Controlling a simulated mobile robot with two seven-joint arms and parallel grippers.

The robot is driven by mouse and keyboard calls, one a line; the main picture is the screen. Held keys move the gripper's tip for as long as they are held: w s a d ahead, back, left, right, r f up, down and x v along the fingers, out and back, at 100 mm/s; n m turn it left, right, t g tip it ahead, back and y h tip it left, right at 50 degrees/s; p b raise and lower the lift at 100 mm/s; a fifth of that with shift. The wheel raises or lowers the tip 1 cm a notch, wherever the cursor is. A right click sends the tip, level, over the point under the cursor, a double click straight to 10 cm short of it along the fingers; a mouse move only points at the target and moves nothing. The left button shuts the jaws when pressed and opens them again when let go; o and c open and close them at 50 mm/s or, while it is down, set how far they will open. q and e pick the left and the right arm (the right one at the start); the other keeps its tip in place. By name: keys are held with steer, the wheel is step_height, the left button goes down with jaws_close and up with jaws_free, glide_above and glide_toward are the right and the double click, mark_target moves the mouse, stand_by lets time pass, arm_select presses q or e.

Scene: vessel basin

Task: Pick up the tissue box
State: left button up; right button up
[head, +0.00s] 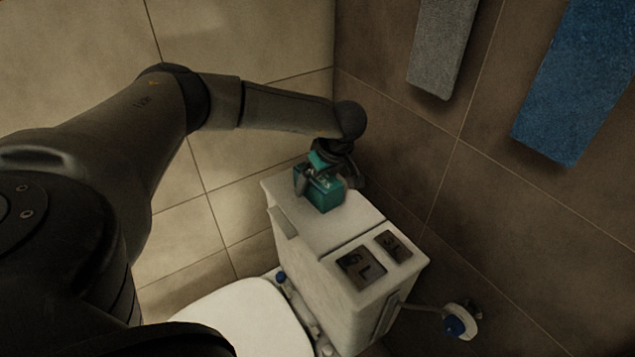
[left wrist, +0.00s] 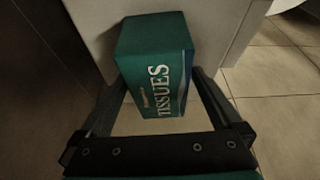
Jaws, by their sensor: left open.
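The tissue box (head: 323,193) is teal and stands on the left part of the white toilet tank lid (head: 316,227) in the head view. In the left wrist view the tissue box (left wrist: 157,75) shows its printed "TISSUES" side. My left gripper (head: 322,179) is at the box, coming from behind and above it. In the left wrist view the left gripper (left wrist: 158,88) is open, with one finger on each side of the box. Whether the fingers touch it I cannot tell. My right gripper does not show.
Two flush buttons (head: 361,268) sit on the tank's right part. The white toilet lid (head: 245,318) is in front of the tank. A grey towel (head: 442,45) and a blue towel (head: 578,80) hang on the brown wall. A valve (head: 459,322) sits low at the right.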

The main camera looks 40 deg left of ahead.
arm_select(q)
steer(key=shift+f, duration=0.25)
stand_by(0.4)
steer(key=c, duration=1.4)
